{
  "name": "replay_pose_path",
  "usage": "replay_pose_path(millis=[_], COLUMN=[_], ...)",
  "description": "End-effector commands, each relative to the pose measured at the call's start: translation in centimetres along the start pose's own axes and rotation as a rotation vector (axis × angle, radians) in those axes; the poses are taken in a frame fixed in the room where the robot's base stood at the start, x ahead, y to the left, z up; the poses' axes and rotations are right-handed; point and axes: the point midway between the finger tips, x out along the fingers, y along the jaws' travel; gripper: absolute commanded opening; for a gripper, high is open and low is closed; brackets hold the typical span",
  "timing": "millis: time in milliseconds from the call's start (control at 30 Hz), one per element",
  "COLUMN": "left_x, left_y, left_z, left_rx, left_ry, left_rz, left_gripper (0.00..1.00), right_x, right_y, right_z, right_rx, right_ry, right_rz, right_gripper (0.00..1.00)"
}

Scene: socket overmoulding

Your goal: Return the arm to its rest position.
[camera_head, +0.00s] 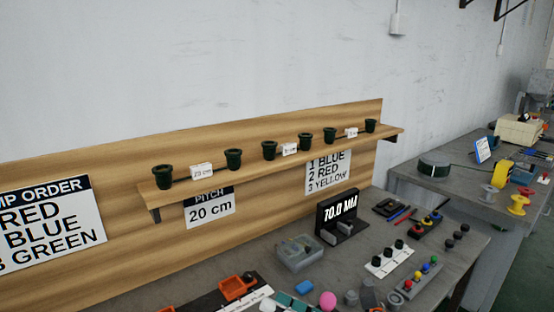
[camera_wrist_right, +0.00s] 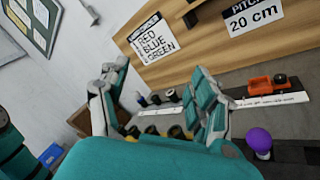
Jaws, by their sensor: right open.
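My right gripper (camera_wrist_right: 160,105) shows in the right wrist view. Its two fingers are spread apart and nothing is held between them. Beyond the fingers lies the grey bench with small dark and yellow parts, and the gap to them cannot be judged exactly. Neither gripper shows in the head view. My left gripper is in no view.
A wooden shelf (camera_head: 290,147) with several dark green sockets (camera_head: 233,159) runs along the backboard. A side table (camera_head: 458,190) stands at right.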

Motion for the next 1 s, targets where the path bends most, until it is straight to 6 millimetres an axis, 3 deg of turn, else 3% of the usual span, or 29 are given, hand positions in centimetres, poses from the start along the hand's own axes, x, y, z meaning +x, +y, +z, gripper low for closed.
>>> replay_pose_path(millis=[67, 167, 267, 367, 467, 500, 600, 767, 1000], left_x=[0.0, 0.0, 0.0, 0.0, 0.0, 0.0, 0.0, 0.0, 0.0], left_y=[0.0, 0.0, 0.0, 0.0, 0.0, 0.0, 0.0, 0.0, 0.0], left_z=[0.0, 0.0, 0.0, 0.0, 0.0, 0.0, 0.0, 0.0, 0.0], left_rx=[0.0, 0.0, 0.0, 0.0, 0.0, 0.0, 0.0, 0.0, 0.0], left_ry=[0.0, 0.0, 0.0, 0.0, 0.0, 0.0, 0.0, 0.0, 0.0], left_rz=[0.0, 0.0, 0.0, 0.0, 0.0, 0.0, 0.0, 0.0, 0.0], left_gripper=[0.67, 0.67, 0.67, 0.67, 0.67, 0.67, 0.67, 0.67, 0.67], right_x=[-1.5, -5.2, -10.2, -15.4, -19.6, -21.1, -23.7, -26.0, -27.7], right_y=[2.2, 1.9, -1.7, -7.3, -12.4, -14.2, -17.0, -18.2, -16.7], right_z=[3.3, 7.9, 10.6, 9.9, 6.2, 4.1, -1.7, -9.5, -18.3], right_rx=[0.193, 0.458, 0.745, 1.036, 1.297, 1.397, 1.611, 1.848, 2.081], right_ry=[-0.23, -0.543, -0.859, -1.152, -1.387, -1.466, -1.614, -1.73, -1.775], right_rz=[0.125, 0.217, 0.224, 0.146, 0.003, -0.069, -0.262, -0.537, -0.899], right_gripper=[0.65, 0.65, 0.65, 0.65, 0.65, 0.65, 0.65, 0.65, 0.65])
